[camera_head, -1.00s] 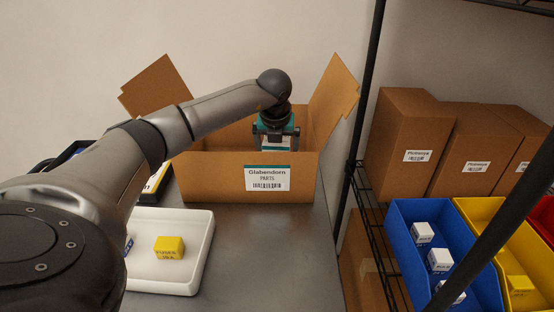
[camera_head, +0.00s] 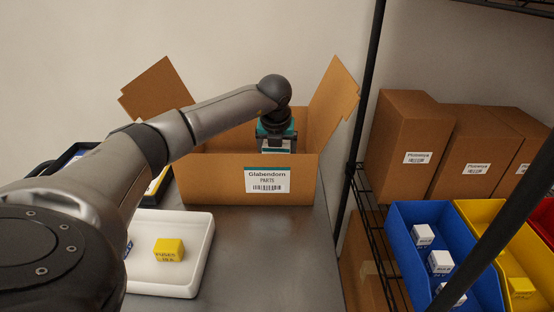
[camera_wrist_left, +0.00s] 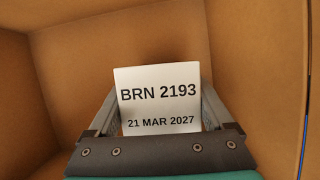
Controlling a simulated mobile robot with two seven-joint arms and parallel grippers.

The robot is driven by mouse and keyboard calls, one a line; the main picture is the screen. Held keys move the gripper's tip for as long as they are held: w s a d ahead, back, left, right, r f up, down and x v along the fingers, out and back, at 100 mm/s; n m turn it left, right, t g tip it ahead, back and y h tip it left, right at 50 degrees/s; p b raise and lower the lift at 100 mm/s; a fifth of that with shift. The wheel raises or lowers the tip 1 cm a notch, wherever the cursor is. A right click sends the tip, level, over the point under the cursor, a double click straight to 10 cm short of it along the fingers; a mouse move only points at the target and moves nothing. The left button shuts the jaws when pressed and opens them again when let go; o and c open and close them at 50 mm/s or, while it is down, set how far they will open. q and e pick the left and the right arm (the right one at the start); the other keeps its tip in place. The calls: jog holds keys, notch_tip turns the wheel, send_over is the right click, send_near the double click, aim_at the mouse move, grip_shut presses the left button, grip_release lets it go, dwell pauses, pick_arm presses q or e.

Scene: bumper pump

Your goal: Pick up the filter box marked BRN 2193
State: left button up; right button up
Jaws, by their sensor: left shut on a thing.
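The filter box marked BRN 2193 (camera_wrist_left: 158,100) is white and sits between the two fingers of my left gripper (camera_wrist_left: 160,110) in the left wrist view. Its label also reads 21 MAR 2027. The gripper is shut on it. In the head view my left gripper (camera_head: 276,138) is inside the open cardboard carton labelled Glabendorn PARTS (camera_head: 225,180). A pale part of the filter box (camera_head: 275,147) shows under the gripper there, above the carton's front wall. Brown carton walls surround the box in the wrist view. My right gripper is not in view.
A white tray (camera_head: 202,265) with a yellow cube (camera_head: 168,250) stands at the front left. A wire rack at the right holds brown cartons (camera_head: 405,150) and a blue bin (camera_head: 400,235) and a yellow bin (camera_head: 480,225) with small boxes. The carton's flaps stand open.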

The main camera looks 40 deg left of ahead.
pick_arm(q)
grip_shut()
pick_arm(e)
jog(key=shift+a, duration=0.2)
pick_arm(q)
jog(key=shift+r, duration=0.1)
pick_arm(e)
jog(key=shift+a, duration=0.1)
